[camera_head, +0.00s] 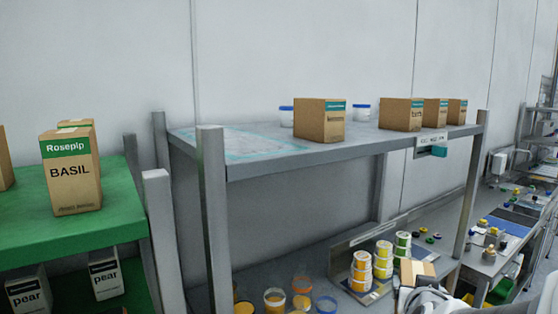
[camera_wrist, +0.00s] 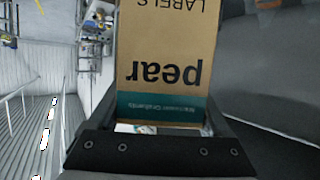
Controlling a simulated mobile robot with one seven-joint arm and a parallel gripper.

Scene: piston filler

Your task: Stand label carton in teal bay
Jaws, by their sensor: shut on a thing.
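A cardboard label carton (camera_wrist: 168,45) fills the middle of the wrist view. It has a teal band and the word "pear", which reads upside down there. My gripper (camera_wrist: 162,118) is shut on it, one finger along each side. In the head view a tan box top (camera_head: 418,271), probably this carton, shows at the lower right beside my white arm; my fingers are not clear there. The teal-outlined bay (camera_head: 240,143) is on the left part of the grey shelf top, and it looks empty.
Several cartons with teal bands, one in front (camera_head: 320,121), stand right of the bay on the grey shelf (camera_head: 330,157). Grey posts (camera_head: 212,220) rise at its corners. A green rack (camera_head: 115,225) holds a Rosepip BASIL carton (camera_head: 72,175). Tubs (camera_head: 362,270) crowd the lower bench.

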